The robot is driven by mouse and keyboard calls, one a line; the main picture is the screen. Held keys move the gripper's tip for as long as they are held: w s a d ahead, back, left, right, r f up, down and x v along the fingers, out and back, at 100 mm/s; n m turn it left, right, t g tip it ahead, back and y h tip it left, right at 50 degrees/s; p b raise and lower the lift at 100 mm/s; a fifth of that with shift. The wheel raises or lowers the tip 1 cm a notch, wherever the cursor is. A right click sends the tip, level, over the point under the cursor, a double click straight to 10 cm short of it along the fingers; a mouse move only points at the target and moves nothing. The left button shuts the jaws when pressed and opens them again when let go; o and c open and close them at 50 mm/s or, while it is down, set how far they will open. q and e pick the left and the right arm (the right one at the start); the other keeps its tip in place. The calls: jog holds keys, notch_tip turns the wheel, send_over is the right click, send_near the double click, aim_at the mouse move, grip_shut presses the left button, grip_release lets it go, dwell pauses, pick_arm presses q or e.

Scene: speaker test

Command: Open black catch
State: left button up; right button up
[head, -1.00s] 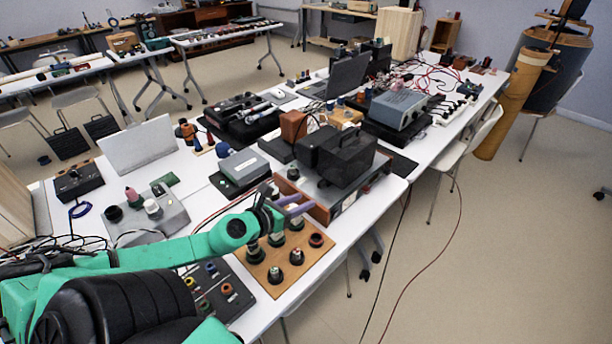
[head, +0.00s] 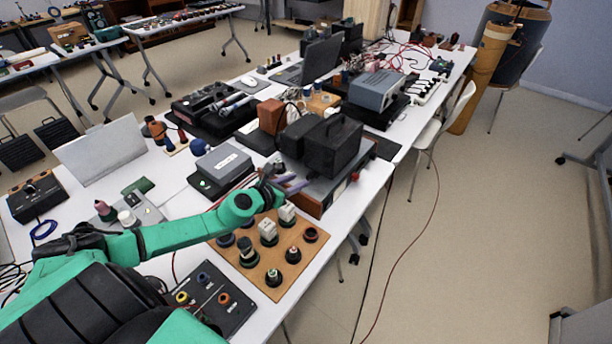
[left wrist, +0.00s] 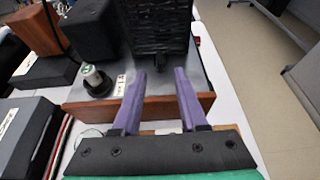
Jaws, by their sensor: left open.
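A black case (head: 332,146) with a handle on top stands on a grey, wood-edged unit (head: 312,192). In the left wrist view the case's ribbed dark face (left wrist: 157,28) fills the top middle. A small black part (left wrist: 162,62), perhaps the catch, shows low on that face; its state is too small to tell. My left gripper (head: 297,183) is open and empty, its purple fingers pointing at the case. In the left wrist view the fingertips (left wrist: 159,73) are spread either side of the small black part, with no clear contact. My right gripper is not in view.
A wooden board (head: 273,275) with several knobs and sockets lies below my left gripper. A grey-topped box (head: 224,162) stands left of it. A second dark box (head: 296,137) stands beside the case. The floor right of the table is open.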

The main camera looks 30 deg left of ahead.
aim_at(307, 176)
pick_arm(q)
jog(key=x, duration=0.6)
jog(key=shift+s+d+r, duration=0.1)
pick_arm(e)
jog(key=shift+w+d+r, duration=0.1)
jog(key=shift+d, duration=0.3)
pick_arm(q)
grip_shut()
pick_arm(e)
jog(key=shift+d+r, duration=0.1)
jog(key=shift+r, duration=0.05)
